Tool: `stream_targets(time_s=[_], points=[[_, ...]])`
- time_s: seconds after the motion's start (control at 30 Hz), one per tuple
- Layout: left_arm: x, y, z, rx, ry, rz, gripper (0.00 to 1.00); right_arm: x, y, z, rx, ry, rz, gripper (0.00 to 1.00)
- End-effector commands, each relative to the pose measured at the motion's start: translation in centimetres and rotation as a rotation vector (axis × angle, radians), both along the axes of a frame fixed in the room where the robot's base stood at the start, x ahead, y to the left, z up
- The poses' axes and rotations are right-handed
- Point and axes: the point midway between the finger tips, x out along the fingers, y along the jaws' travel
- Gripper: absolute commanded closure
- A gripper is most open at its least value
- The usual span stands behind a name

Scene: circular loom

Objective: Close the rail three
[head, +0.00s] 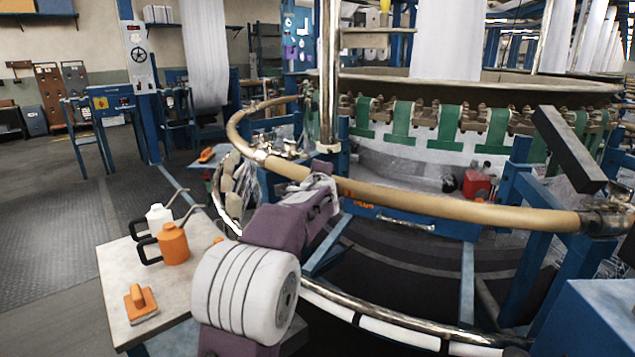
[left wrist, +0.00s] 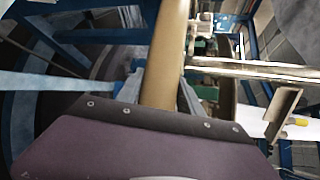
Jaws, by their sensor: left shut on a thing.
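A tan curved rail (head: 440,200) runs across the front of the loom in the head view. In the left wrist view the rail (left wrist: 166,50) passes between the fingers of the gripper (left wrist: 160,97). I see no number on the rail. My right gripper is not in view.
A small table (head: 115,265) at the lower left holds an orange can (head: 173,246), a white can (head: 157,217) and an orange-handled tool (head: 139,300). A vertical metal post (head: 329,80) stands behind the rail. A dark bar (head: 568,148) and blue frame beams (head: 535,215) are at the right.

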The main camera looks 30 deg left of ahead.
Motion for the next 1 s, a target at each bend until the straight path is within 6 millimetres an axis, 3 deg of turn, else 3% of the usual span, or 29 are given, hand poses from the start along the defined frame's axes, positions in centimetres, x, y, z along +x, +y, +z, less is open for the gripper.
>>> stream_targets(time_s=[0.03, 0.4, 0.43, 0.5, 1.0], points=[[-0.05, 0.02, -1.15, -0.012, 0.014, 0.004, 1.00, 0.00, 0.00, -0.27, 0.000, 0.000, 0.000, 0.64], [0.01, -0.04, -1.64, -0.019, 0.020, 0.005, 1.00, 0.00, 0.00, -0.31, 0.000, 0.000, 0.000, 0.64], [0.02, -0.05, -1.68, -0.018, 0.020, 0.005, 0.48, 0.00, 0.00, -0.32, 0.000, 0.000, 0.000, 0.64], [0.02, -0.05, -1.64, -0.018, 0.020, 0.004, 0.35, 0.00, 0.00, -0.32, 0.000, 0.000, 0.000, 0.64], [0.02, -0.08, -1.04, -0.012, 0.012, 0.001, 0.35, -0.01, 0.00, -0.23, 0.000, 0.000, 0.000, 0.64]])
